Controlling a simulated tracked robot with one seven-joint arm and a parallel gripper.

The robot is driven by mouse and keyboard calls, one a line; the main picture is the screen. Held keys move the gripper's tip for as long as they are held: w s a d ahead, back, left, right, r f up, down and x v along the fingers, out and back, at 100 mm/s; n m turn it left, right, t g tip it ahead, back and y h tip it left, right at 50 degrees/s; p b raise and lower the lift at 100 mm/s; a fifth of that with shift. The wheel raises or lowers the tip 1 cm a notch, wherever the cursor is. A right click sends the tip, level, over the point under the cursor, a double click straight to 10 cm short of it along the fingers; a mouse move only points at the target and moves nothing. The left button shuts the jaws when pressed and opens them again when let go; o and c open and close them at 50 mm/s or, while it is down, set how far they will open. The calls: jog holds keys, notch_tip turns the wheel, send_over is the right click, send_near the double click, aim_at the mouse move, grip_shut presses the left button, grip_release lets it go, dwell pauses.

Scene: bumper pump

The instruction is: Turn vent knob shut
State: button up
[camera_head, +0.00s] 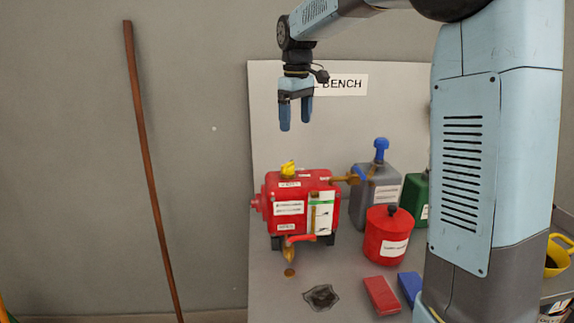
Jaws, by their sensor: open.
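A red pump tank (301,201) stands on the grey bench, with white labels on its front. A small yellow knob (288,169) sits on top of it, which looks like the vent knob; how far it is turned I cannot tell. A red-handled brass tap (291,246) sticks out low at the front. My gripper (295,128) points down above the tank, its two blue fingers apart and empty. It is clear of the yellow knob and slightly to its right in the picture.
A grey can with a blue cap (376,188), a green can (415,200) and a red canister (388,235) stand to the right. Red (381,295) and blue (410,287) blocks and a dark rag (321,297) lie in front. A brown pole (150,170) leans at left.

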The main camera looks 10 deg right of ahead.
aim_at(288, 163)
jog(key=shift+n+g, duration=0.3)
jog(key=shift+n, duration=0.1)
jog(key=w+f, duration=0.1)
jog(key=f, duration=0.4)
jog(key=w+a+f, duration=0.1)
jog(key=f, duration=0.4)
jog(key=w+a+f, duration=0.1)
jog(key=f, duration=0.4)
jog(key=shift+w+f, duration=0.1)
